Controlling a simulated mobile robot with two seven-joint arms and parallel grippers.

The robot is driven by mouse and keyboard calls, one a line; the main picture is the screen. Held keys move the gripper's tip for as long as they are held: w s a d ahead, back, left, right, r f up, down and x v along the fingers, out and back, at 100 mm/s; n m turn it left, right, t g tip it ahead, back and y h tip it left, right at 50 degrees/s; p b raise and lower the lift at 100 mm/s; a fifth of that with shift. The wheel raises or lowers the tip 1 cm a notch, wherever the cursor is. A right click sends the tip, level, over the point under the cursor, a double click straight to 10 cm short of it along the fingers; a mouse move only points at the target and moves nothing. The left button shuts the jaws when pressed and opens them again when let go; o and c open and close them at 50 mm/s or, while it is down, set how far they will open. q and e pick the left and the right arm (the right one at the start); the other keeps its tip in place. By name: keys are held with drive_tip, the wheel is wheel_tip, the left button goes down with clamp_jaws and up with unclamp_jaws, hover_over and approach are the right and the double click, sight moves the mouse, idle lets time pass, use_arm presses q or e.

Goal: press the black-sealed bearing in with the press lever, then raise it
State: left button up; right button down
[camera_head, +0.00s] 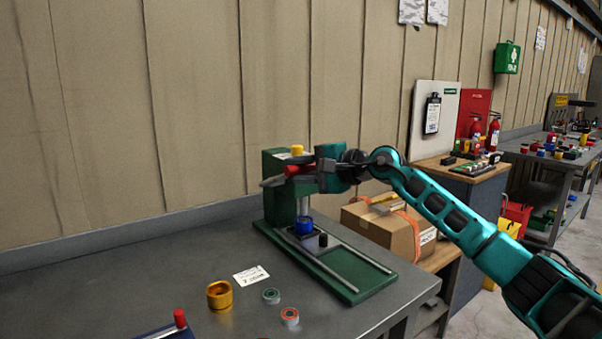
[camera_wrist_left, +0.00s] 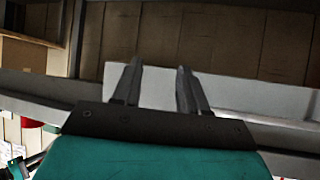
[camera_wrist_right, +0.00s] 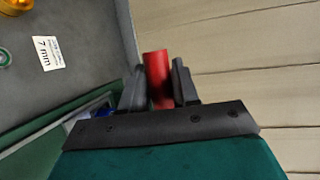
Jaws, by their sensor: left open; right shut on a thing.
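The green press (camera_head: 277,200) stands at the back of the grey table, its ram (camera_head: 302,206) down over a blue part (camera_head: 304,226). I cannot make out a black-sealed bearing between them. My right gripper (camera_head: 298,172) is shut on the red grip of the press lever (camera_head: 292,171). In the right wrist view the red grip (camera_wrist_right: 158,78) stands between the fingers of that gripper (camera_wrist_right: 158,85). My left gripper (camera_wrist_left: 160,85) shows only in its own wrist view, open and empty.
A gold ring (camera_head: 220,295), a green-faced bearing (camera_head: 271,296), a red-faced bearing (camera_head: 290,316) and a white label (camera_head: 251,275) lie on the table in front. A small black peg (camera_head: 323,240) stands on the press base. A cardboard box (camera_head: 385,228) is behind right.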

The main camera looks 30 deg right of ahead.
use_arm(q)
drive_tip(key=shift+s+f, duration=0.2)
drive_tip(key=shift+s, duration=0.1)
use_arm(e)
drive_tip(key=shift+d+r, duration=0.1)
drive_tip(key=shift+r, duration=0.35)
drive_tip(key=c, duration=0.9)
unclamp_jaws()
drive_tip(key=shift+w, duration=0.1)
drive_tip(key=shift+f, duration=0.15)
use_arm(q)
drive_tip(key=shift+f, duration=0.1)
use_arm(e)
drive_tip(key=shift+s+d+f, duration=0.1)
drive_tip(key=shift+s, duration=0.15)
use_arm(q)
drive_tip(key=shift+w+d+f+b, duration=0.15)
drive_tip(key=shift+f+b, duration=0.5)
drive_tip(key=shift+b, duration=0.25)
drive_tip(key=shift+w+d+f+b, duration=0.2)
drive_tip(key=shift+f+b, duration=0.4)
drive_tip(key=shift+b, duration=0.35)
drive_tip(key=shift+w+d+f+b, duration=0.1)
drive_tip(key=shift+d+f+b, duration=0.05)
drive_tip(key=shift+f+b, duration=0.65)
use_arm(e)
drive_tip(key=shift+v, duration=6.2)
use_arm(q)
drive_tip(key=shift+s+a, duration=0.1)
drive_tip(key=shift+s, duration=0.05)
